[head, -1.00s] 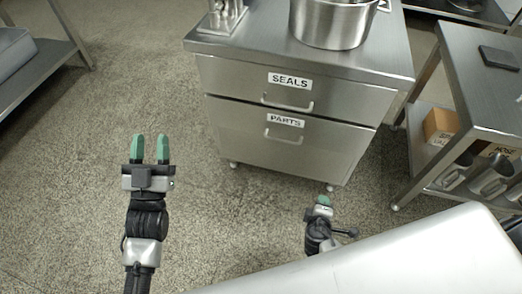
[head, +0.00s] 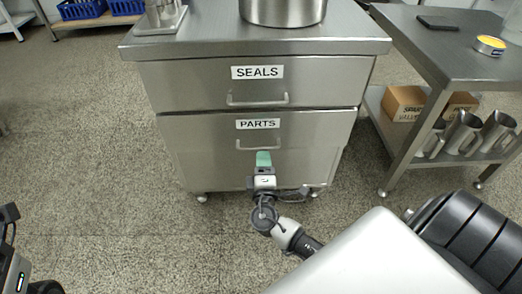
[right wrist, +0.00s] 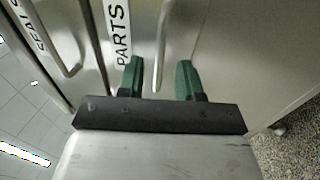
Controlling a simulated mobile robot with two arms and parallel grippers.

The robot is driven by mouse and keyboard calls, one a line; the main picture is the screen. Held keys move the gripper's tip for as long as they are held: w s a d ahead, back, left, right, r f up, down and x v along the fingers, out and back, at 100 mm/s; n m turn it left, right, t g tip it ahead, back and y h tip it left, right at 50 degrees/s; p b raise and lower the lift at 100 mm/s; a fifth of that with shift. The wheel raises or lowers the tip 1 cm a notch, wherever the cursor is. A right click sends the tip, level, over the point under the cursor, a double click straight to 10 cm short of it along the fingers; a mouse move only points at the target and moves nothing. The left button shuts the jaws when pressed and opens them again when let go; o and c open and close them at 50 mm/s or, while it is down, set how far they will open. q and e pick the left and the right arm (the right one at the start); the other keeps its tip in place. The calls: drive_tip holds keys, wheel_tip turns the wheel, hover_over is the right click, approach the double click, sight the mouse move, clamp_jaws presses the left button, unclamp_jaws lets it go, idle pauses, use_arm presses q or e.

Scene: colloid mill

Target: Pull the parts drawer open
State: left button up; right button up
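The parts drawer (head: 200,150) is the lower, taller drawer of a steel cabinet. Its front carries a PARTS label (head: 258,124) and looks shut. Its bar handle (head: 243,147) is just below the label. My right gripper (head: 263,158) is at the handle's lower side in the head view, one finger hiding the other. In the right wrist view my right gripper (right wrist: 159,78) is open, with green fingers apart. The parts handle (right wrist: 163,40) runs down between them there; I cannot tell whether they touch it. My left gripper's fingers are out of view.
The seals drawer (head: 200,85) with its own handle (head: 258,103) is above and shut. A steel pot (head: 285,10) stands on the cabinet. A side table (head: 440,50) with a shelf of boxes and jugs is at the right. The floor (head: 110,190) before the cabinet is clear.

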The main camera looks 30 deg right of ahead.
sight(262, 148)
drive_tip(key=x, duration=0.4)
drive_tip(key=shift+w+d+b, duration=0.2)
drive_tip(key=shift+w+b, duration=0.15)
clamp_jaws()
